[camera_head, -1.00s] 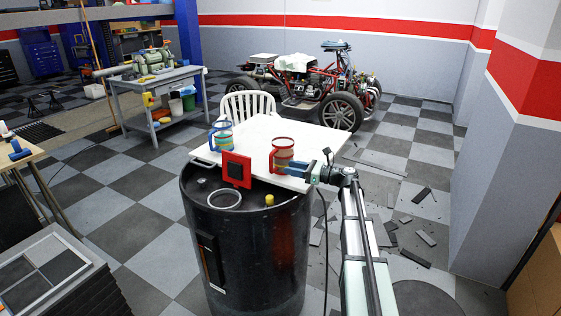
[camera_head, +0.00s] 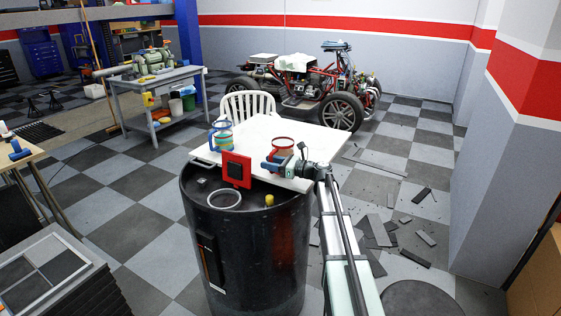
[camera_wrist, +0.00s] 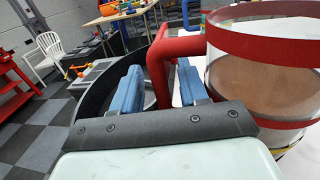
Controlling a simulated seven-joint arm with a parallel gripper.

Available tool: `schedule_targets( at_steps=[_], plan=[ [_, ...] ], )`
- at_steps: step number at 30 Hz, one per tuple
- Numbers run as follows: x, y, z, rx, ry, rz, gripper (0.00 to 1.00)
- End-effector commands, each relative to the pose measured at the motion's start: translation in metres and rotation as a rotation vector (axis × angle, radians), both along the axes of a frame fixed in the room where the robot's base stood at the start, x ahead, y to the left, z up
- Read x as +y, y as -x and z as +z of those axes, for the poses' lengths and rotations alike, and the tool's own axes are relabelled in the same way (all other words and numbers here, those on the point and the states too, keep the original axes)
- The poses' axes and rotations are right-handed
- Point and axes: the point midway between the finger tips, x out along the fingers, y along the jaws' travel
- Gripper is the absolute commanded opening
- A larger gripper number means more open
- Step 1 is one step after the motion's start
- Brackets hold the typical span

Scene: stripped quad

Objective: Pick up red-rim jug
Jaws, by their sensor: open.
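The red-rim jug (camera_head: 283,144) stands upright on the white tabletop (camera_head: 315,137), its lower part partly hidden by my gripper in the head view. In the wrist view the jug (camera_wrist: 262,75) fills the right side, with a clear band and a red rim. Its red handle (camera_wrist: 159,66) reaches out to the left. My gripper (camera_head: 271,165) is at the jug's near side. In the wrist view its two blue fingers (camera_wrist: 160,80) are apart, and the handle's upright part shows between them. I cannot tell how deep the handle lies between the fingers, or whether they touch it.
A blue-rim jug (camera_head: 221,138) stands to the left on the tabletop. A red square frame with a dark centre (camera_head: 236,170) stands near the front edge. A black drum (camera_head: 245,255) stands in front, with a yellow item (camera_head: 269,200) on it. A white chair (camera_head: 247,104) is behind.

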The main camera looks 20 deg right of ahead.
Motion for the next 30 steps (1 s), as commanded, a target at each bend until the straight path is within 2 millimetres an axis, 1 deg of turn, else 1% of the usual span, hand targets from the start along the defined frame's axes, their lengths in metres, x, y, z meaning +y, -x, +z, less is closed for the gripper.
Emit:
schedule_targets(
  at_steps=[5,6,19,30],
  plan=[
    [0.0002,-0.0003,0.0,0.0,0.0,-0.001,0.43],
    [0.0001,-0.0002,0.0,0.0,0.0,-0.001,0.41],
    [0.0,0.0,0.0,0.0,0.0,-0.001,0.0],
    [-0.0001,0.0001,0.0004,-0.001,0.0,-0.001,0.0]
  ],
)
